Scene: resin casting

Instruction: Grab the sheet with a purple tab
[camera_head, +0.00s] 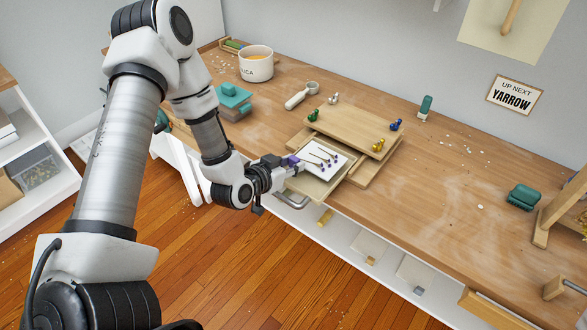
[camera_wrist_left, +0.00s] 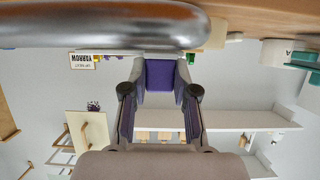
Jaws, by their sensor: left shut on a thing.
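A white sheet (camera_head: 317,172) carrying several dark-purple flower stems lies at the left front of a stack of wooden boards (camera_head: 352,131), overlapping a lower board. Its purple tab (camera_head: 292,160) is at the sheet's left edge. My left gripper (camera_head: 284,163) is shut on the purple tab, reaching in from the left at the table's front edge. In the left wrist view the purple tab (camera_wrist_left: 160,74) shows between the fingertips; the sheet's face cannot be made out there.
Green, yellow (camera_head: 378,145) and blue (camera_head: 397,124) wing-nut-like pieces sit around the boards. A white mug (camera_head: 256,64), a white scoop (camera_head: 300,96) and teal blocks (camera_head: 232,98) stand behind and left. A metal handle (camera_head: 292,201) lies just below the gripper. The table's right middle is mostly clear.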

